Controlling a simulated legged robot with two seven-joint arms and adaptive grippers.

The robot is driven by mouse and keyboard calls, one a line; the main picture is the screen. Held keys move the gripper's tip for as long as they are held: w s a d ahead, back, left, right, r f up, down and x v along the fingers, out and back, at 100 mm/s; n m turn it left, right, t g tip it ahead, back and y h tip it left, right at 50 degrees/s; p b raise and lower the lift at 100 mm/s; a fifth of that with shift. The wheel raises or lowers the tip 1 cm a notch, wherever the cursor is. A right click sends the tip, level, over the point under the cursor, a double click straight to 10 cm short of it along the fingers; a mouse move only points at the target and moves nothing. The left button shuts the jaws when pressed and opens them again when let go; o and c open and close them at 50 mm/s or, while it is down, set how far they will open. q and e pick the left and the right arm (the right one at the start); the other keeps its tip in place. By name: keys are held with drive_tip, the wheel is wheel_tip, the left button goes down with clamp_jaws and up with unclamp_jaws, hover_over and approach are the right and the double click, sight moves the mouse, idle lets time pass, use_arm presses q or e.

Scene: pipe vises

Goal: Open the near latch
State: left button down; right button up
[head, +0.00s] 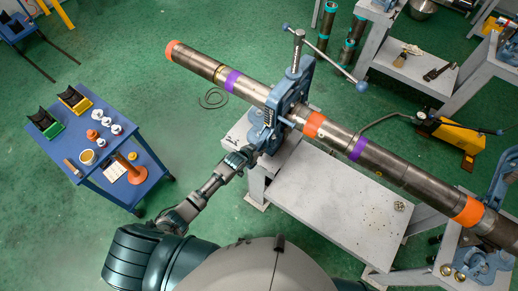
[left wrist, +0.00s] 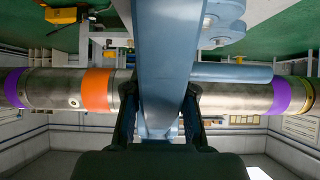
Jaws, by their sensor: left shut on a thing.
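A blue pipe vise (head: 287,98) stands on a grey bench, clamped around a long steel pipe (head: 250,88) with orange and purple bands. The vise has a screw and T-handle on top. My left gripper (head: 243,157) is at the near lower side of the vise. In the left wrist view my left gripper (left wrist: 160,112) has its dark fingers on both sides of a blue vise part (left wrist: 157,126), which I take for the near latch. The fingers are shut on it, with the pipe behind. The latch is mostly hidden by the gripper in the head view. My right gripper is out of view.
The grey bench (head: 335,197) stretches right below the pipe. A second blue vise (head: 485,262) is at the far right. A blue cart (head: 132,180) with small parts stands left. Green floor is open between the cart and the bench.

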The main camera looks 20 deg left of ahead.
use_arm(q)
drive_tip(key=shift+s+f, duration=0.15)
drive_tip(key=shift+f, duration=0.1)
drive_tip(key=c, duration=1.1)
unclamp_jaws()
drive_tip(key=shift+o, duration=0.8)
drive_tip(key=shift+r, duration=0.1)
drive_tip(key=shift+r, duration=0.1)
drive_tip(key=v, duration=1.1)
drive_tip(key=shift+s+a+r, duration=0.2)
drive_tip(key=shift+r, duration=0.05)
